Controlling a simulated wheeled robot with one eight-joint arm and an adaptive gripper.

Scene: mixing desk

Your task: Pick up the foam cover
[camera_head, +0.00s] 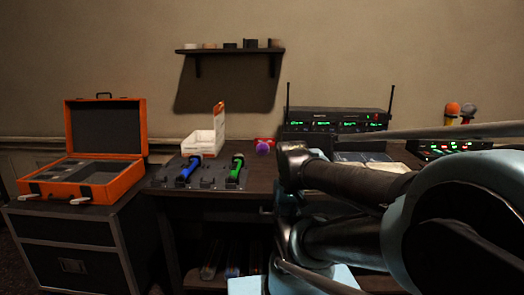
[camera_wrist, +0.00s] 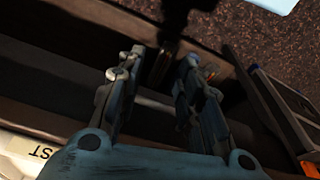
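A small round purple thing (camera_head: 263,148), which looks like a foam cover, sits on the desk (camera_head: 225,186) in the head view, beside a red piece. Two more round foam-like tops, one orange (camera_head: 453,109) and one grey (camera_head: 468,110), stand upright at the far right. In the wrist view my gripper (camera_wrist: 160,68) has its two fingers spread apart, with nothing held between them. It points down past dark furniture toward the carpet. My gripper cannot be made out clearly in the head view. No foam cover shows in the wrist view.
A blue microphone (camera_head: 189,168) and a green microphone (camera_head: 235,169) lie in a dark holder by a white box (camera_head: 203,142). An open orange case (camera_head: 92,184) stands left. A receiver rack (camera_head: 335,119) with antennas stands behind my arm. A wall shelf (camera_head: 230,49) hangs above.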

